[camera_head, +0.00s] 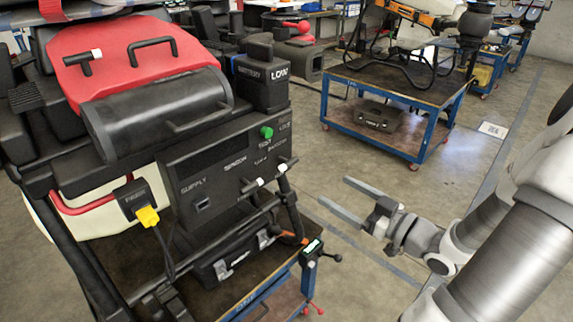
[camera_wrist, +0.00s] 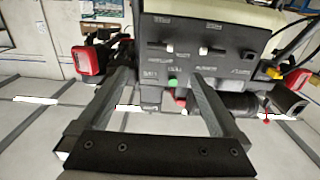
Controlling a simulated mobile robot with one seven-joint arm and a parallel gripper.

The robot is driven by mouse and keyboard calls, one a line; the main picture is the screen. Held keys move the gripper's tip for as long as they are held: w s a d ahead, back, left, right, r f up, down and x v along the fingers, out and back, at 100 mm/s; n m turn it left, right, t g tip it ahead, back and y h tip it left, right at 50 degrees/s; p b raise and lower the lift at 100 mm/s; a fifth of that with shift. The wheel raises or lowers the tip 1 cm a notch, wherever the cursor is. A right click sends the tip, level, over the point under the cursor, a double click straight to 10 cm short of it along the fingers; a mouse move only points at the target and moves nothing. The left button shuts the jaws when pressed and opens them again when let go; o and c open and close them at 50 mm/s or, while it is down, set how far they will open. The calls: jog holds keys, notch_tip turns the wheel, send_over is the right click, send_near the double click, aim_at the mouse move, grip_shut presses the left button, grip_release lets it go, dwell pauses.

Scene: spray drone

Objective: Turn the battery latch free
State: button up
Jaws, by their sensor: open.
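A black battery block (camera_head: 262,82) marked LOW sits at the top right corner of the drone's black panel (camera_head: 215,165). Two dark levers with white tips stick out of the panel, a left lever (camera_head: 252,186) and a right lever (camera_head: 283,168). I cannot tell from the small labels which is the battery latch. A green button (camera_head: 266,132) is above them. My gripper (camera_head: 335,192) is open and empty, to the right of the levers and apart from them. In the wrist view the panel appears upside down, with the levers (camera_wrist: 204,50) beyond my open fingers (camera_wrist: 160,73).
A yellow plug (camera_head: 147,216) with a black cable is at the panel's lower left. A black case (camera_head: 225,262) lies on the cart below. A blue-framed cart (camera_head: 395,90) stands behind. The floor between is clear.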

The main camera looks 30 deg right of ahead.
aim_at(291, 165)
jog(key=x, duration=1.6)
jog(key=shift+b, duration=0.3)
jog(key=shift+f, duration=0.1)
jog(key=c, duration=1.3)
